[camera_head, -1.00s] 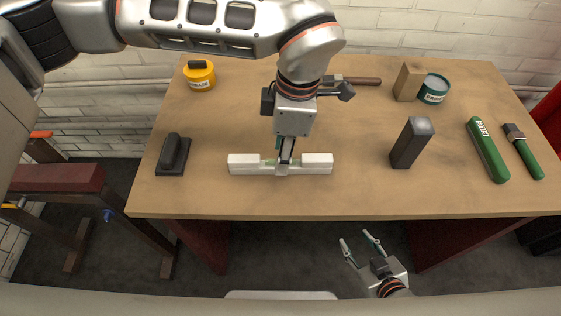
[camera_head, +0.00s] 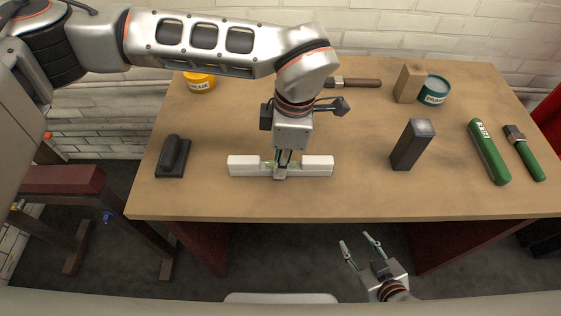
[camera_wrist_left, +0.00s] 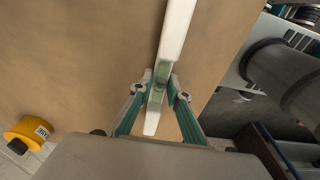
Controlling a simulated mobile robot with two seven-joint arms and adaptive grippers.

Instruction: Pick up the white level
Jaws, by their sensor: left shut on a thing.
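The white level (camera_head: 317,166) is a long white bar lying left to right near the front edge of the table. It also shows in the left wrist view (camera_wrist_left: 176,32), with a greenish vial section at its middle. My left gripper (camera_head: 281,172) reaches down from above and is shut on the level's middle, one finger on each side in the left wrist view (camera_wrist_left: 160,84). I cannot tell whether the level is clear of the table. My right gripper (camera_head: 362,250) is open and empty, in front of and below the table edge.
On the wooden table (camera_head: 350,205) stand a dark grey block (camera_head: 410,147), a green case (camera_head: 488,152), a brush (camera_head: 524,154), a black float (camera_head: 173,156), a yellow grease tin (camera_head: 200,82), a teal tin (camera_head: 434,90), a tan block (camera_head: 409,83) and a wooden-handled tool (camera_head: 360,82).

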